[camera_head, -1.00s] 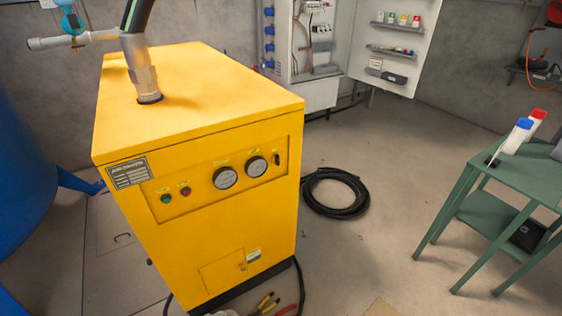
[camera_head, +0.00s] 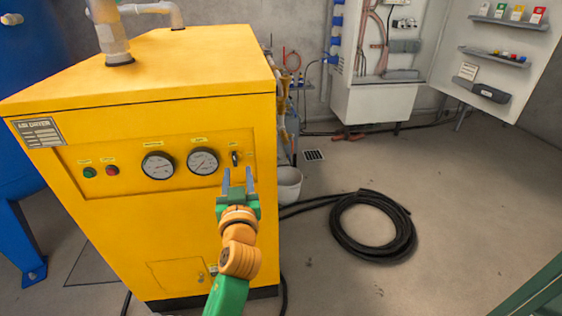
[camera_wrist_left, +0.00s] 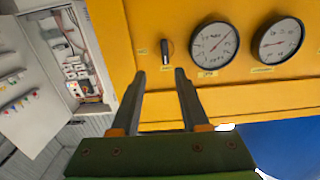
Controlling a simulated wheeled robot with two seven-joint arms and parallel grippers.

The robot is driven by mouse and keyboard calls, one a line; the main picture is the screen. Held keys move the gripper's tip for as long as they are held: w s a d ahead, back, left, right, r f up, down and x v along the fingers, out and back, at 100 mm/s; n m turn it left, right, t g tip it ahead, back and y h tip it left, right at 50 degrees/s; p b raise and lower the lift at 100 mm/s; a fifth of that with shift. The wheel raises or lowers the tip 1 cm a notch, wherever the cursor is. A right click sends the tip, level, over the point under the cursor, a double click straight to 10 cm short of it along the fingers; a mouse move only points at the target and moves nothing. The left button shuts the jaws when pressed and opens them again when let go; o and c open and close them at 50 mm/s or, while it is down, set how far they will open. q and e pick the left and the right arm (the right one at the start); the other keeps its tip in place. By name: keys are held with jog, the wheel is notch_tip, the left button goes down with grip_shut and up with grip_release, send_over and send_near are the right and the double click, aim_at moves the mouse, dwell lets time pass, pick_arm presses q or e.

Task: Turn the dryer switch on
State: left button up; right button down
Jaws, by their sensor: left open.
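The yellow air dryer (camera_head: 110,222) stands at the left in the head view. Its front panel has a small dark switch (camera_head: 235,158), right of two round gauges. The switch also shows in the left wrist view (camera_wrist_left: 167,49), where its lever looks roughly upright. My left gripper (camera_head: 238,175) is open and empty, with its fingertips just below the switch in the head view. In the wrist view the fingertips (camera_wrist_left: 160,73) straddle the line to the switch, seemingly short of it; contact cannot be confirmed. My right gripper is not in view.
A green button (camera_head: 89,172) and a red button (camera_head: 112,170) sit left of the gauges. A coiled black hose (camera_head: 345,236) lies on the floor. An open electrical cabinet (camera_head: 385,105) is behind.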

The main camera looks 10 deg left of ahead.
aim_at(234, 156)
pick_arm(q)
jog(key=x, duration=0.4)
jog(key=a+x, duration=0.1)
jog(key=x, duration=0.1)
jog(key=shift+r, duration=0.3)
jog(key=shift+w, duration=0.35)
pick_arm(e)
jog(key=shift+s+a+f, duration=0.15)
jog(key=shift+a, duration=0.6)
pick_arm(q)
jog(key=shift+a, duration=0.1)
grip_shut()
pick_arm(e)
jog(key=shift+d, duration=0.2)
